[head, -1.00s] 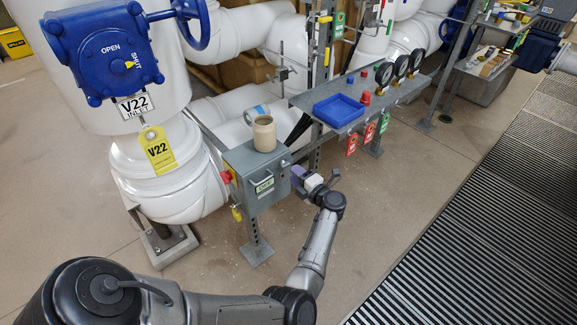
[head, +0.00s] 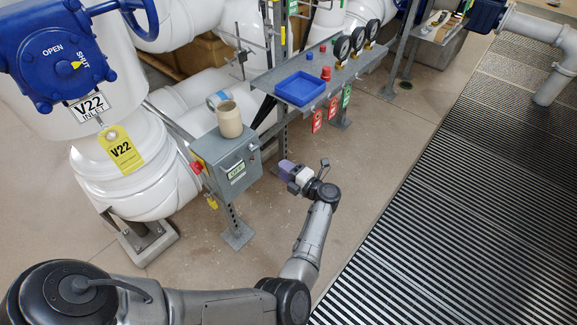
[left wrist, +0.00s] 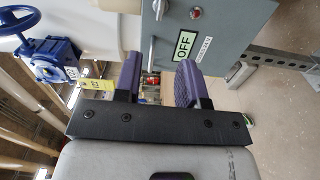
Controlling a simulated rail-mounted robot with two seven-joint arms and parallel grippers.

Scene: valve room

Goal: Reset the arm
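My left gripper (head: 291,172) hangs in the air to the right of the grey control box in the head view, apart from it. In the left wrist view its two purple fingers (left wrist: 158,80) are spread with nothing between them. The grey control box (head: 224,158) stands on a post and carries a green-and-white label reading OFF; the label also shows in the left wrist view (left wrist: 184,43). My right gripper is in neither view now.
A beige mug (head: 229,120) stands on the control box. A grey shelf (head: 318,72) holds a blue tray (head: 306,92), red items and several gauges (head: 357,38). A blue valve actuator (head: 62,55) with a yellow V22 tag (head: 120,151) is at left. Floor right of my arm is clear.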

